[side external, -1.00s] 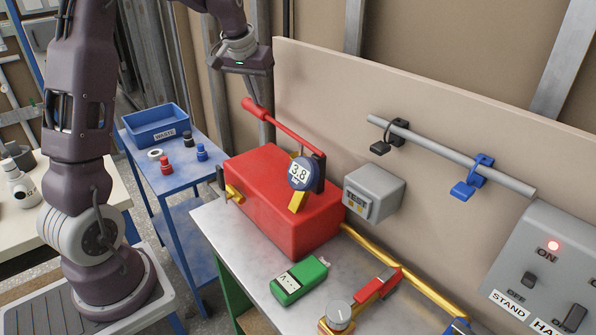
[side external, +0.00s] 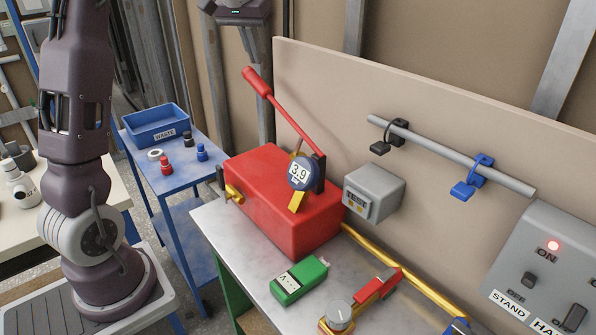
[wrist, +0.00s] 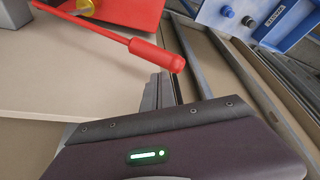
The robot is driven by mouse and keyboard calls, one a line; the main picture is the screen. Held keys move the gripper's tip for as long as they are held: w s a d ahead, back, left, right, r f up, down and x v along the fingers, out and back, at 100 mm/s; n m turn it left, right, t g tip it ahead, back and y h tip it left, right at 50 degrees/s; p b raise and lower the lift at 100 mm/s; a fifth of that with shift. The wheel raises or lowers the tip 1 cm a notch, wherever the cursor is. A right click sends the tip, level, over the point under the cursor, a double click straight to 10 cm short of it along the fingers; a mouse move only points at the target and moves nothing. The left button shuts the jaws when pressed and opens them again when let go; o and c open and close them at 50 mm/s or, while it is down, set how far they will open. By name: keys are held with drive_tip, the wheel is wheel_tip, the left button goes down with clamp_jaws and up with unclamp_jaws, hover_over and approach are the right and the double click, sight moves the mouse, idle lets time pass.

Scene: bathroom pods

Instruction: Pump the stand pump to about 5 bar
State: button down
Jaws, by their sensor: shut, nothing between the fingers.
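The red stand pump (side external: 275,205) sits on the metal-topped bench. Its red lever (side external: 285,114) slopes up and left to a thick grip (side external: 257,82). The round blue gauge (side external: 299,174) on the pump reads 3.9. My gripper is at the top of the side view, partly cut off by the frame edge, above the lever grip. In the wrist view my gripper (wrist: 160,88) is shut and empty, its fingertips close to the end of the red grip (wrist: 157,54). I cannot tell whether they touch it.
A grey box (side external: 375,192) stands right of the pump, near the back board (side external: 440,130). A green device (side external: 299,280) and a red-handled valve (side external: 376,285) lie in front. A blue table (side external: 185,183) with a waste tray (side external: 158,124) stands to the left.

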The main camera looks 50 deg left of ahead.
wheel_tip(320, 180, down, 12)
wheel_tip(320, 180, up, 12)
drive_tip(key=shift+r, duration=0.1)
idle(0.9)
idle(1.4)
idle(1.0)
wheel_tip(320, 180, down, 13)
wheel_tip(320, 180, up, 13)
drive_tip(key=shift+r, duration=0.1)
idle(0.5)
